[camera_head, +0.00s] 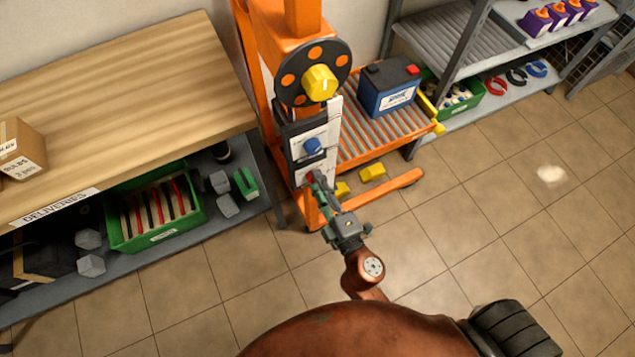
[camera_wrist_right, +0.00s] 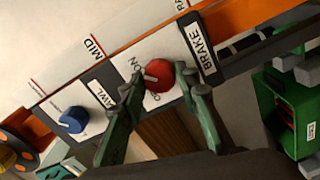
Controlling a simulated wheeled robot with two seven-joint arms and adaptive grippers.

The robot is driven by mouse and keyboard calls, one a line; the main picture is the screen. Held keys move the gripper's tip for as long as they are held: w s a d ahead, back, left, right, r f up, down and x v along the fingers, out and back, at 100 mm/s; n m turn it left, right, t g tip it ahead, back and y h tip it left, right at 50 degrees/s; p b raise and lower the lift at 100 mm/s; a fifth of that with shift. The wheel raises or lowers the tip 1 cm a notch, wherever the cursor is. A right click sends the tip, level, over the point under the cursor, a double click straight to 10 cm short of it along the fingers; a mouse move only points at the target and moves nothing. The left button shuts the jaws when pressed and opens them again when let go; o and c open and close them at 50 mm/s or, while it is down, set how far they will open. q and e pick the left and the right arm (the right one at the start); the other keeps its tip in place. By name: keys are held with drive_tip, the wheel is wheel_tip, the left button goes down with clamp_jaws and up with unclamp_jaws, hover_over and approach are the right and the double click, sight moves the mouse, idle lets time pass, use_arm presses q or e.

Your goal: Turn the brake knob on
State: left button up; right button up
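The brake knob is a round red knob (camera_wrist_right: 159,75) on a white plate beside a black BRAKE label (camera_wrist_right: 201,45). An ON mark shows near it, and another mark is partly covered. Little of the red knob (camera_head: 310,177) shows in the head view, low on the orange lift's panel. My right gripper (camera_wrist_right: 163,88) has its green fingers apart, one on each side of the knob; I cannot tell whether they touch it. In the head view my right gripper (camera_head: 320,188) reaches up to the panel's lower part. My left gripper is not in view.
A blue knob (camera_wrist_right: 73,119) labelled PAWL sits beside the brake knob. Above them is a black wheel (camera_head: 295,85) with a yellow knob (camera_head: 319,82). A blue battery (camera_head: 389,85) stands on the roller deck.

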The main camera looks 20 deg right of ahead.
drive_tip(key=o, duration=0.4)
drive_tip(key=shift+s+d, duration=0.2)
drive_tip(key=shift+s, duration=5.8)
